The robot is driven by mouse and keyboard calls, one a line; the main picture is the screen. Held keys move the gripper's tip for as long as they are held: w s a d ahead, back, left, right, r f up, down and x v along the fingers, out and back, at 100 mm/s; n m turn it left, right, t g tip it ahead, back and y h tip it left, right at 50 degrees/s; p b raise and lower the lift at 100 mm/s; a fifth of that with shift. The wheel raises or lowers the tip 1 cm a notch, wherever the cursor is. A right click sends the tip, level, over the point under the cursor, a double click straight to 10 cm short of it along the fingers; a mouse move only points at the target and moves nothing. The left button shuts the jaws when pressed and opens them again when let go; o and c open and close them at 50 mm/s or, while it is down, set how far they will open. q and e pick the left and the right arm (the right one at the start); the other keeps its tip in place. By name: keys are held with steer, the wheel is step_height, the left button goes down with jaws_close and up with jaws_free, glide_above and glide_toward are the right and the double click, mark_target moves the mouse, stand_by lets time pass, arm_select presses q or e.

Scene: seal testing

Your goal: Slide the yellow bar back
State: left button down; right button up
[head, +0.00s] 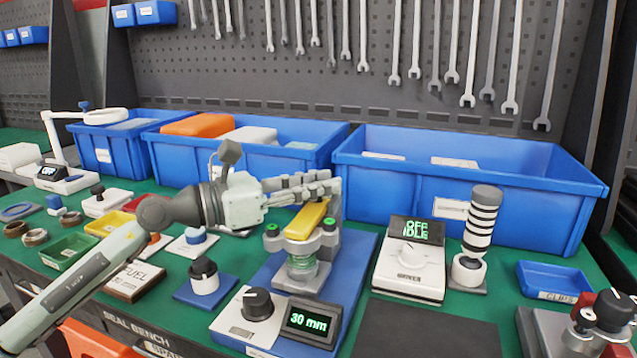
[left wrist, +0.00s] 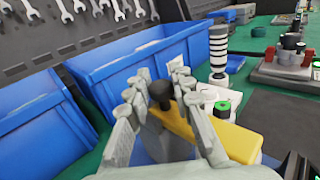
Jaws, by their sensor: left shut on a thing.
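The yellow bar (head: 306,220) lies across the top of a grey clamp-like fixture (head: 301,277) on a blue base plate. In the left wrist view the yellow bar (left wrist: 235,141) runs from between my fingers toward the lower right, with a dark upright knob (left wrist: 160,95) at its far end. My left gripper (head: 318,188) reaches in from the left, just above and behind the bar. It is shut on the bar at the knob end; its fingers (left wrist: 158,98) flank the knob and partly hide the contact. My right gripper is not in view.
A display reading "30 mm" (head: 310,322) and a dial box (head: 248,316) stand in front of the fixture. Blue bins (head: 470,190) line the back. A white meter (head: 408,270) and a striped post (head: 481,222) stand to the right. A dark mat (head: 425,330) is clear.

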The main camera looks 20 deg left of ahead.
arm_select(q)
steer(key=w, duration=0.7)
steer(key=shift+w+r+b, duration=0.15)
steer(key=shift+b, duration=0.2)
steer(key=c, duration=1.7)
jaws_free()
steer(key=o, duration=0.4)
steer(key=shift+w, duration=0.15)
steer(key=v, duration=1.2)
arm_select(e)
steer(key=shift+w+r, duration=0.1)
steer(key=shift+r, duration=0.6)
